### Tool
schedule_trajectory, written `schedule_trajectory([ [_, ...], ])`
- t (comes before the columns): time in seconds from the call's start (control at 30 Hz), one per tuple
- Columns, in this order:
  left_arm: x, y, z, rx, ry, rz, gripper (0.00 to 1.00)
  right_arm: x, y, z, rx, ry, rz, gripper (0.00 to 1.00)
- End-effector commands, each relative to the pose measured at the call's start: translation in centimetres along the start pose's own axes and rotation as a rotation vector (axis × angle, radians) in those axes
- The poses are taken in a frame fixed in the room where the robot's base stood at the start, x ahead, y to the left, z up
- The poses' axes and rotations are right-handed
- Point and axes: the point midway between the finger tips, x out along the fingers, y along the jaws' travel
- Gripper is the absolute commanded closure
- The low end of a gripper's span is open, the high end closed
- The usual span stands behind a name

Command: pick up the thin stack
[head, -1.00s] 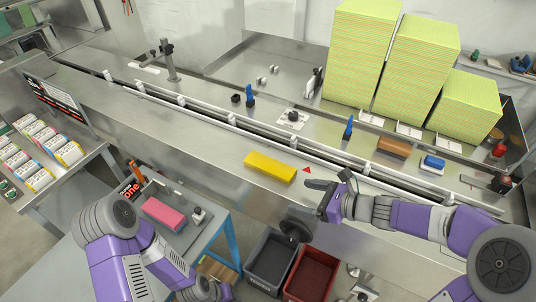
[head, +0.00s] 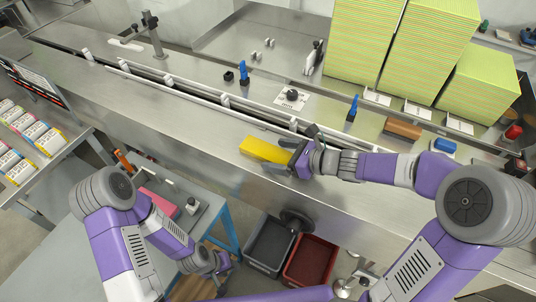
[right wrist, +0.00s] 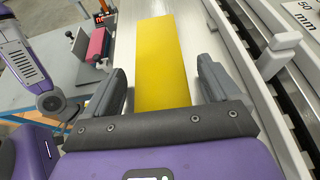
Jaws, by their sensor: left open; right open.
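A yellow thin stack (head: 264,149) lies flat on the steel bench. My right gripper (head: 286,153) is open at the stack's right end. In the right wrist view the yellow stack (right wrist: 160,62) runs away from the palm between the two spread fingers of the right gripper (right wrist: 166,88). A gap shows between each finger and the stack's sides. My left gripper (head: 226,264) is low at the lower left, beside the blue-legged cart and away from the stack; it holds nothing that I can see.
A guide rail (head: 200,95) runs along the bench behind the yellow stack. Tall yellow-green stacks (head: 365,45) stand at the back right. A pink block (head: 160,202) lies on the cart. A grey bin (head: 270,248) and a red bin (head: 310,262) sit below the bench edge.

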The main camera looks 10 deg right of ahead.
Motion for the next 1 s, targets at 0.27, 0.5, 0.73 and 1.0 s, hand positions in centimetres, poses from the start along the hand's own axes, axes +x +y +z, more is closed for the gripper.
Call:
schedule_trajectory([
  [0.27,0.0,0.0,0.0,0.000,0.000,0.000,0.57,0.2,0.0,0.1,-0.001,-0.001,0.000,0.15],
  [0.5,0.0,0.0,0.0,0.000,0.000,0.000,0.57,0.2,0.0,0.1,-0.001,0.000,0.000,0.52],
  [0.73,0.0,0.0,0.0,0.000,0.000,0.000,0.57,0.1,0.0,0.1,0.000,0.000,0.000,0.66],
  [1.0,-0.9,0.3,0.0,0.000,0.000,0.000,0.57,-0.5,0.0,1.8,-0.004,-0.001,0.000,0.66],
])
